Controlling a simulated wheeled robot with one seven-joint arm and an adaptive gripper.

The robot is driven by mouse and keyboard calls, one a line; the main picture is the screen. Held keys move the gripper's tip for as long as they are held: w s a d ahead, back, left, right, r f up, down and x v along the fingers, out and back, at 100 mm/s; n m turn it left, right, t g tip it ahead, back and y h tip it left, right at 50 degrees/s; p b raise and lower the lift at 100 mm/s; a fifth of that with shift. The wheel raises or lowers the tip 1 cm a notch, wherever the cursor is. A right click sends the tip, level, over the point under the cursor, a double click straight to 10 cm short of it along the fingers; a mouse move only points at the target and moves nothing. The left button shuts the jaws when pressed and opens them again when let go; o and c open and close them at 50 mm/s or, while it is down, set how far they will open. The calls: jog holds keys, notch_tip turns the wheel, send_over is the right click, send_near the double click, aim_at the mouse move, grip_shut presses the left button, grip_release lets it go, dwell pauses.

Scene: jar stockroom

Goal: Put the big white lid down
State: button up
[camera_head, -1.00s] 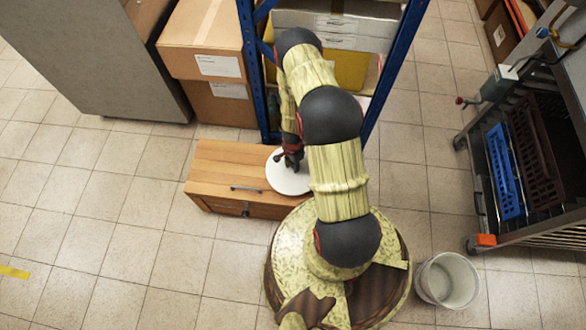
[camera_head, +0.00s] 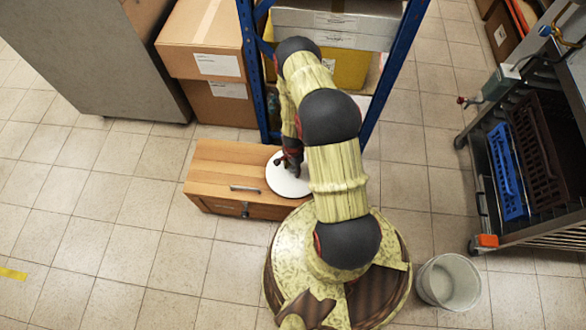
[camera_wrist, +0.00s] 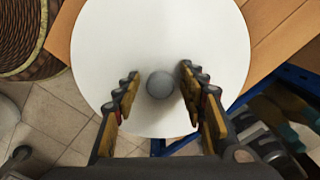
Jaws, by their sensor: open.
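The big white lid (camera_head: 287,184) lies flat on top of the wooden cabinet (camera_head: 222,168), towards its right end. In the wrist view the round white lid (camera_wrist: 160,40) fills the middle, with a grey knob (camera_wrist: 160,84) at its centre. My gripper (camera_wrist: 158,85) is open, with one finger on each side of the knob and a gap showing on both sides. In the head view my gripper (camera_head: 290,166) is just over the lid, and my arm hides the lid's right part.
A blue-framed shelf (camera_head: 250,70) stands behind the cabinet. Cardboard boxes (camera_head: 210,65) are stacked to its left. A white bucket (camera_head: 448,283) and a rack with crates (camera_head: 505,170) are at the right. The floor at left is clear.

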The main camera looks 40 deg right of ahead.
notch_tip(320, 180, up, 12)
jog(key=p, duration=0.6)
notch_tip(320, 180, up, 18)
jog(key=n+t, duration=0.2)
jog(key=n, duration=0.2)
send_over(293, 168)
jog(key=w+a, duration=0.3)
jog(key=w, duration=0.6)
jog(key=w+a+r+n+t, duration=0.1)
jog(key=a+r+n, duration=0.25)
jog(key=r, duration=0.75)
jog(key=a+r+n, duration=0.2)
jog(key=a+r, duration=0.2)
jog(key=r, duration=0.7)
jog(key=s+a+r+n+t, duration=0.1)
jog(key=s+a+r+n, duration=0.1)
jog(key=s+a+r, duration=0.45)
jog(key=s+a+r+n, duration=0.1)
jog(key=s+r+n, duration=0.2)
jog(key=r, duration=0.6)
jog(key=s+a+r+n, duration=0.1)
jog(key=s+r+n, duration=0.1)
jog(key=s+r, duration=0.2)
jog(key=s+a+r+n+t, duration=0.1)
jog(key=s+r+n, duration=0.1)
jog(key=s, duration=0.7)
jog(key=shift+s+a+r+t, duration=0.2)
jog(key=shift+a+r+t, duration=0.1)
jog(key=shift+r, duration=0.6)
